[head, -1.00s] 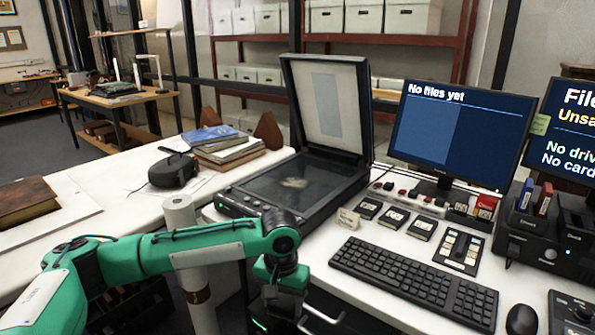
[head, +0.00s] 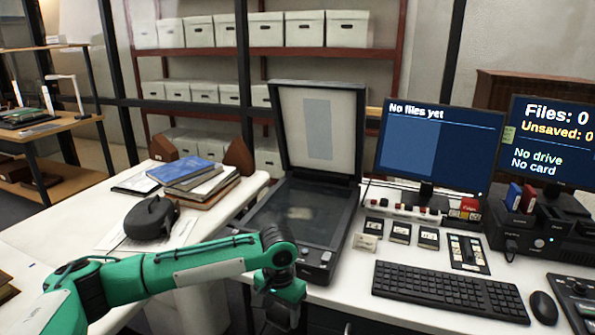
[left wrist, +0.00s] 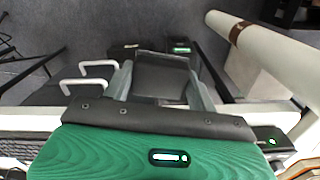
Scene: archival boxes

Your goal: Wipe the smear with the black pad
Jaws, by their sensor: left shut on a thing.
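The smear (head: 299,213) is a pale, blurry patch on the dark glass of the open scanner (head: 322,262), whose lid stands upright. My left gripper (head: 280,312) is at the bottom of the head view, in front of the scanner and below its near edge; its fingertips are not clear there. In the left wrist view my left gripper (left wrist: 160,92) has its grey fingers on either side of a dark block, which looks like the black pad (left wrist: 160,78). It is held away from the smear. My right gripper is not in view.
A keyboard (head: 448,291), a mouse (head: 544,307) and two monitors (head: 440,145) stand right of the scanner. A stack of books (head: 195,180) and a black device (head: 152,217) lie on the left table. A white cylinder (left wrist: 265,60) shows in the left wrist view.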

